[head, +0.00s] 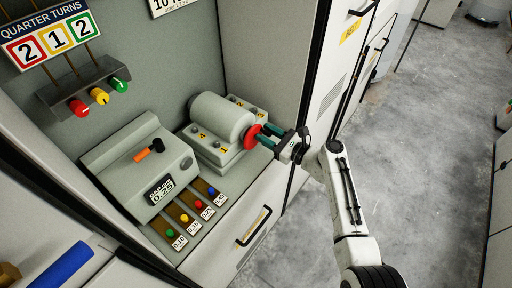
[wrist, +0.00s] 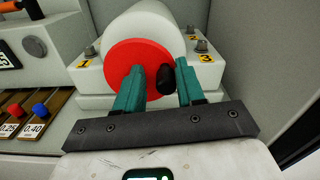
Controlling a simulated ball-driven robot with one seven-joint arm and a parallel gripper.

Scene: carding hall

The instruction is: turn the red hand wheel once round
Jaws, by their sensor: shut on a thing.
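The red hand wheel (head: 251,137) is on the end of a pale grey drum (head: 217,120) inside the open cabinet. In the wrist view the wheel (wrist: 133,58) is a flat red disc with a black knob (wrist: 166,77) standing off its right side. My gripper (head: 268,137) reaches in from the right with its teal fingers at the wheel. In the wrist view the fingers (wrist: 160,86) stand on either side of the black knob, shut on it. The right finger is close to the knob; the contact on the left is hard to see.
Left of the drum stands a grey box with an orange-tipped lever (head: 150,149) and small display. Coloured knobs on slots (head: 185,217) lie in front. A shelf with red, yellow and green knobs (head: 99,96) is above. The cabinet's right wall (head: 277,75) is near my gripper.

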